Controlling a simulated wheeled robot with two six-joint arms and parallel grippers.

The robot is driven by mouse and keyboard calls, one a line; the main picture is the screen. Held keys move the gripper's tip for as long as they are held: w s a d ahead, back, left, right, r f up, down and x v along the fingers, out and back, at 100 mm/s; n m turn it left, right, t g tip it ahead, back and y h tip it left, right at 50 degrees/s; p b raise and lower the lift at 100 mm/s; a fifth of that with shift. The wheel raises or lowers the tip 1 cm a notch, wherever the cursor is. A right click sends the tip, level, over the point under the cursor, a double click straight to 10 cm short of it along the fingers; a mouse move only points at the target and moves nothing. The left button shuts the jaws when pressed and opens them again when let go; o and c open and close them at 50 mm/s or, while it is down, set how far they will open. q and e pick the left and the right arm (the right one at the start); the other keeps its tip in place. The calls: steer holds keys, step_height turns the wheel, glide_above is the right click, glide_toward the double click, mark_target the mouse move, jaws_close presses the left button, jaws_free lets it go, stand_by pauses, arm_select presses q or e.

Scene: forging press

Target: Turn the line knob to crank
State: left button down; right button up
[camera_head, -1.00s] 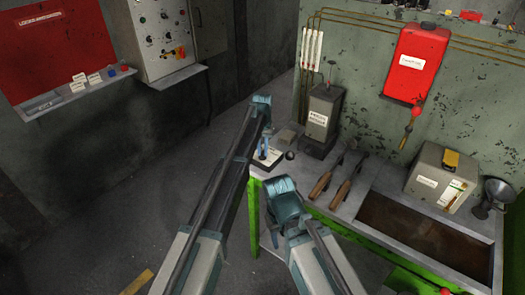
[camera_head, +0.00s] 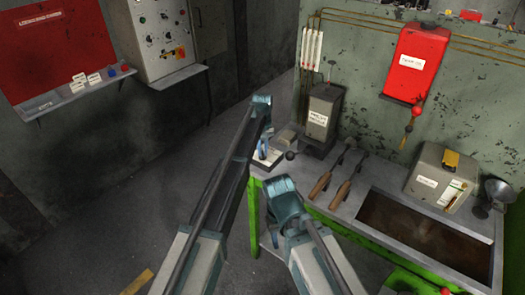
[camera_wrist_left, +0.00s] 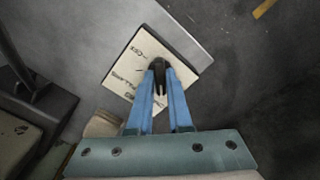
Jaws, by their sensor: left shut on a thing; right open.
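The line knob (camera_wrist_left: 158,66) is small and black and stands on a cream plate (camera_wrist_left: 122,77) with printed words that I cannot read clearly. The plate also shows in the head view (camera_head: 267,159), at the bench's left end. My left gripper (camera_wrist_left: 159,88) has its two blue fingers closed around the knob, which they partly hide. In the head view my left gripper (camera_head: 262,148) reaches down to the plate. My right gripper (camera_head: 274,230) is lower, beside the bench's left front edge; its jaws are mostly hidden, and it is open and away from the knob.
Two wooden-handled tools (camera_head: 331,180) lie on the bench right of the plate. A grey box with a yellow part (camera_head: 435,175) stands beyond a brown-bottomed trough (camera_head: 425,235). A red box (camera_head: 414,66) hangs on the wall.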

arm_select(q)
steer(key=c, duration=0.8)
jaws_free()
steer(key=shift+c, duration=0.2)
steer(key=shift+r, duration=0.15)
step_height(320, 180, up, 14)
steer(key=p, duration=1.3)
steer(key=shift+f+p, duration=0.2)
steer(key=shift+p, duration=0.2)
steer(key=s+a+f+m+b, duration=0.2)
steer(key=s, duration=1.1)
steer(key=s+a+f+m+b, duration=0.1)
steer(key=s+f+m+b, duration=0.1)
steer(key=s, duration=1.1)
steer(key=s+a+f+m+y+b, duration=0.1)
steer(key=s+a+f+b, duration=0.1)
steer(key=s, duration=1.1)
steer(key=shift+s+a+f+m+b, duration=0.15)
steer(key=shift+a+f+m+b, duration=0.25)
steer(key=shift+f+b, duration=0.5)
